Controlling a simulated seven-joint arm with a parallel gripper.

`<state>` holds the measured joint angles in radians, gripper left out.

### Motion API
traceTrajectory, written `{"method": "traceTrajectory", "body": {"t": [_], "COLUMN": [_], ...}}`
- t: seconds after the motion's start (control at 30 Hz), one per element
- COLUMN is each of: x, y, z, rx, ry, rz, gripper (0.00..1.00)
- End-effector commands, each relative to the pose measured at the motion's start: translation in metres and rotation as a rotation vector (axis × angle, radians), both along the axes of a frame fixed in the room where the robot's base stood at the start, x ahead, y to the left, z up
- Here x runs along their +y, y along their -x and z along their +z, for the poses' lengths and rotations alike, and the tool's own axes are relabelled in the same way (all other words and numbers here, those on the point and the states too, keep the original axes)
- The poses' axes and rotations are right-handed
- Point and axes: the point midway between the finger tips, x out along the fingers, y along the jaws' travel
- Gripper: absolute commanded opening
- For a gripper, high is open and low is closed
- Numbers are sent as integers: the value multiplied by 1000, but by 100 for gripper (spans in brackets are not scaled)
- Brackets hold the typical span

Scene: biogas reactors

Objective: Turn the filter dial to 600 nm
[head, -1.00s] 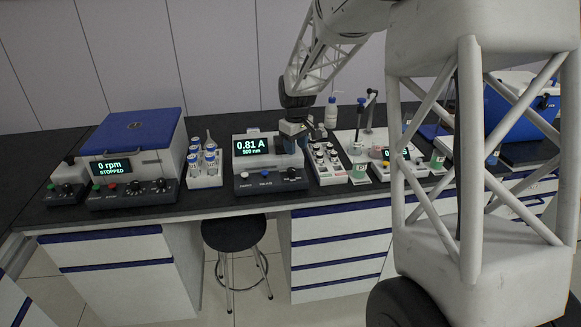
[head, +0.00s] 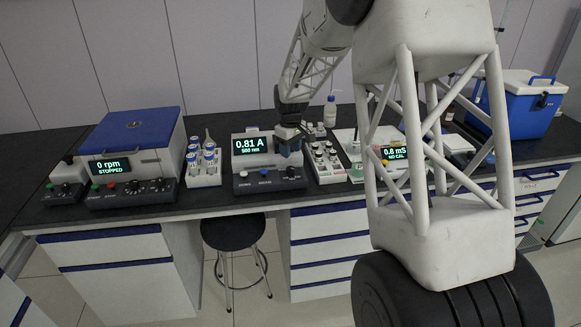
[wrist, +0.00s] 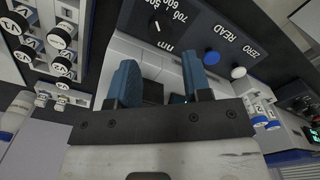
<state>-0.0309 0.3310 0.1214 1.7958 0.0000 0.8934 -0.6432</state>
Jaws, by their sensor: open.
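The photometer (head: 248,145) stands mid-bench in the head view, its lit screen showing 0.81 A and what looks like 500 nm. The black filter dial (wrist: 157,25) shows at the top of the wrist view, with nm numbers printed around it; its exact setting is hard to read. The dial also shows at the right of the front panel in the head view (head: 290,172). My gripper (wrist: 159,62) is open and empty, its two blue fingers apart. In the head view my gripper (head: 287,142) hangs above the photometer's right side, apart from the dial.
The blue READ button (wrist: 212,57) and white ZERO button (wrist: 238,72) lie beside the dial. Vial racks stand on both sides, one left (head: 205,167) and one right (head: 325,162). A centrifuge (head: 130,150) is farther left. A stool (head: 234,232) stands in front.

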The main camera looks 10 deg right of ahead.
Motion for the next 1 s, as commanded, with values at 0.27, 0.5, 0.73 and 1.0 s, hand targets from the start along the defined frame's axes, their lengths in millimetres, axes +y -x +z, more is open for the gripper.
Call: {"method": "traceTrajectory", "body": {"t": [0.27,0.5,0.73,1.0], "x": [0,0,0,0], "y": [1,0,0,0], "z": [-27,-55,-71,-74], "rx": [3,1,1,0], "ry": [0,0,1,0], "rz": [0,0,0,0], "gripper": [45,45,45,45]}}
